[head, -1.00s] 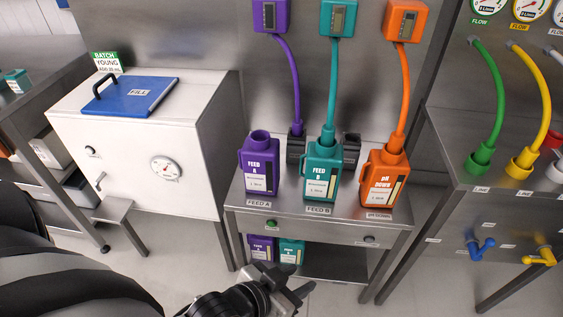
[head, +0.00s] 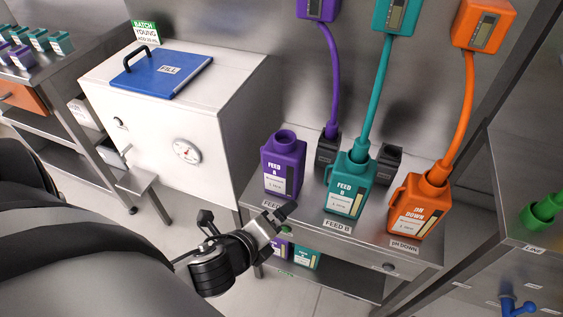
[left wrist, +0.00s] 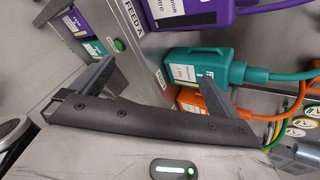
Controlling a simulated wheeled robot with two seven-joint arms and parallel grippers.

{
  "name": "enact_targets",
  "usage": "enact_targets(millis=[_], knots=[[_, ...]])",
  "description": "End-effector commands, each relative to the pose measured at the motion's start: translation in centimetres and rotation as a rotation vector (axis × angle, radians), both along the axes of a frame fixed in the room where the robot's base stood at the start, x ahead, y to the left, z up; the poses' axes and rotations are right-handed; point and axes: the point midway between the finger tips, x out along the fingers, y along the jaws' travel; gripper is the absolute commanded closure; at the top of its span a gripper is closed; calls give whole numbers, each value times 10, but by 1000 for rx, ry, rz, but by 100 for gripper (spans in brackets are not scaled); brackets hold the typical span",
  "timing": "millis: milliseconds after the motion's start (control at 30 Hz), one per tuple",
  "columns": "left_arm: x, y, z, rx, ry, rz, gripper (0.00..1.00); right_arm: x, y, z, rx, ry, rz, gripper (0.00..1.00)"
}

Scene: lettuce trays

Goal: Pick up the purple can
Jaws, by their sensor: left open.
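The purple can (head: 283,168), labelled FEED A, stands upright with an open neck at the left end of the steel table. It also shows at the top of the left wrist view (left wrist: 190,14), partly cut off. My left gripper (head: 247,214) is open and empty, lower than the can and in front of it to the left. One finger is near the table's front edge, below the can. In the left wrist view my gripper (left wrist: 155,90) has its fingers spread wide, with nothing between them.
A teal can (head: 349,187) and an orange can (head: 418,207) stand to the right, with hoses in them. The purple hose (head: 331,80) runs into a black holder behind. A white cabinet (head: 165,110) stands left. More cans sit on the lower shelf.

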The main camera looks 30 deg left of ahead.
Motion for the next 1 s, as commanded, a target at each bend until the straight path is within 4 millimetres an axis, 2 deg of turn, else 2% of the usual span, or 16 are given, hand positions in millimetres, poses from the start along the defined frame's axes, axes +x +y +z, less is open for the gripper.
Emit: enact_targets(millis=[33,100,200,300,467,800,1000], knots=[[5,12,9,213,-22,-91,0,0,0,1,-2,1,0,45],[11,26,21,490,-43,-196,0,0,-1,1,-3,0,0,45],[17,38,36,782,-60,-292,0,1,-1,1,-4,-1,-1,45],[21,45,45,948,-66,-339,0,2,-1,1,-5,-2,0,45],[40,51,43,1016,-69,-355,0,2,-1,0,-4,-3,0,45],[104,66,18,1008,-67,-353,0,2,0,-4,5,-4,-2,45],[119,69,12,1005,-66,-355,0,3,0,-3,8,-8,-3,45]])
